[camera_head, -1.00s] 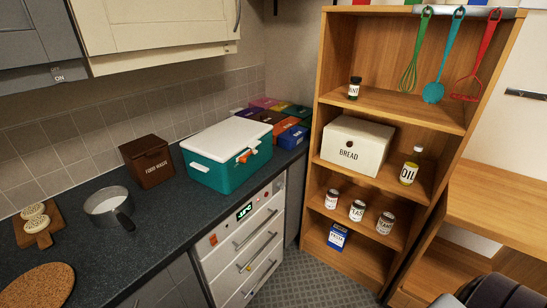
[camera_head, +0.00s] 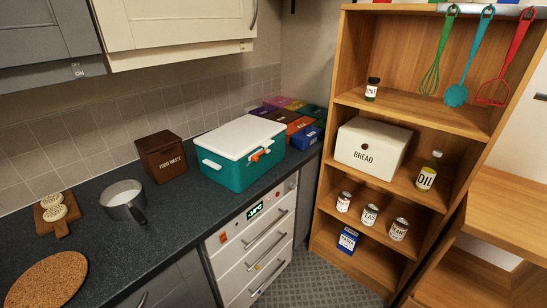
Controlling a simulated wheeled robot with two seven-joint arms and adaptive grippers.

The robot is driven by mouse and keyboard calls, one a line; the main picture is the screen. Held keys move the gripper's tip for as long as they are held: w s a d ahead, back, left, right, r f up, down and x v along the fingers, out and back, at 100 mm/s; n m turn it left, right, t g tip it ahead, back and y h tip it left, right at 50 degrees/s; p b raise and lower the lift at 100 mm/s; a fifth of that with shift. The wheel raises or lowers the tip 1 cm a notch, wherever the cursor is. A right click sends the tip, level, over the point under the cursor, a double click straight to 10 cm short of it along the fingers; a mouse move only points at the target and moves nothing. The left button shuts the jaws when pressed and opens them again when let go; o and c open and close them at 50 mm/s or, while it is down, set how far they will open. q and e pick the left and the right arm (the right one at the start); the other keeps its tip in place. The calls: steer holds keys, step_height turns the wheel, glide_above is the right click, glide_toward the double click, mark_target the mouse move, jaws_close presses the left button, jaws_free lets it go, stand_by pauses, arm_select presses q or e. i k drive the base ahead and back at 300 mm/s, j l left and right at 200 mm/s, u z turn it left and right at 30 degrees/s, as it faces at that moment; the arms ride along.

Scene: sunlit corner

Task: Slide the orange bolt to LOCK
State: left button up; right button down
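The orange bolt (camera_head: 261,154) is on the front face of a teal box (camera_head: 228,174) with a white lid (camera_head: 240,136). The box stands on the dark counter, near its right end. The bolt is small in the view, and I cannot read any LOCK marking beside it. Neither of my grippers is in view.
A brown food waste box (camera_head: 162,157) stands left of the teal box. A metal pan (camera_head: 124,203) sits further left on the counter. Several coloured boxes are behind to the right. A wooden shelf unit (camera_head: 327,204) stands at the right. Drawers (camera_head: 265,247) are below the counter.

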mark_target(255, 158)
steer(key=k+j+z, duration=0.65)
steer(key=j+z, duration=0.2)
steer(key=j, duration=0.1)
